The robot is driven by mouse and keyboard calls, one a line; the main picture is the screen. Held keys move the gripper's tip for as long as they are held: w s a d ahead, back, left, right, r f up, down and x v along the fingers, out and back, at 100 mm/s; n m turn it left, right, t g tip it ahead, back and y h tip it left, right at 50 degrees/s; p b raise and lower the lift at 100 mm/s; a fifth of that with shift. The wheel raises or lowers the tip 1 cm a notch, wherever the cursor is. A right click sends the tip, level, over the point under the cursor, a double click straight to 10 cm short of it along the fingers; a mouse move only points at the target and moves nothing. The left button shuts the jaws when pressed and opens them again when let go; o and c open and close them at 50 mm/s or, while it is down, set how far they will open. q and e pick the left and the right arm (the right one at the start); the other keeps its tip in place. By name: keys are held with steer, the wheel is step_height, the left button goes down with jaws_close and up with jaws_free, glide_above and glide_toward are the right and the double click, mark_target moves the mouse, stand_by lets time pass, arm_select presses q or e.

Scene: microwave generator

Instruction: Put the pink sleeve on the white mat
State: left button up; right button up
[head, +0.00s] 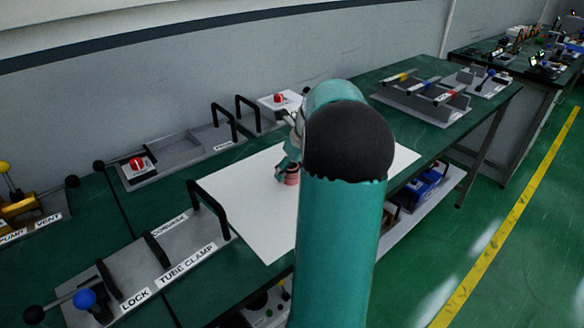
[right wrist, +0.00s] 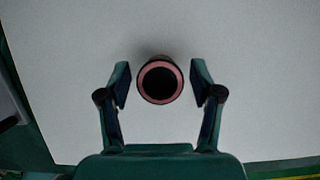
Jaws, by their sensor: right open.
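The pink sleeve (head: 292,177) stands upright on the white mat (head: 245,200), close beside my right gripper (head: 283,172). In the right wrist view the sleeve (right wrist: 160,83) shows end-on as a pink ring with a dark hollow, over the white mat (right wrist: 250,60). The right gripper (right wrist: 160,85) is open, with one finger on each side of the sleeve and a gap on both sides. My right arm hides part of the mat and of the gripper in the head view. My left gripper is not in view.
A grey tube clamp fixture (head: 150,265) with black handles stands at the mat's left. A grey tray with a red button (head: 137,162) and a white box with a red button (head: 280,100) are behind. A rack (head: 420,95) stands at the right.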

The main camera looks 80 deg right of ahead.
steer(key=p+v, duration=0.1)
steer(key=v, duration=1.1)
steer(key=shift+d+r, duration=0.1)
steer(key=shift+r, duration=0.05)
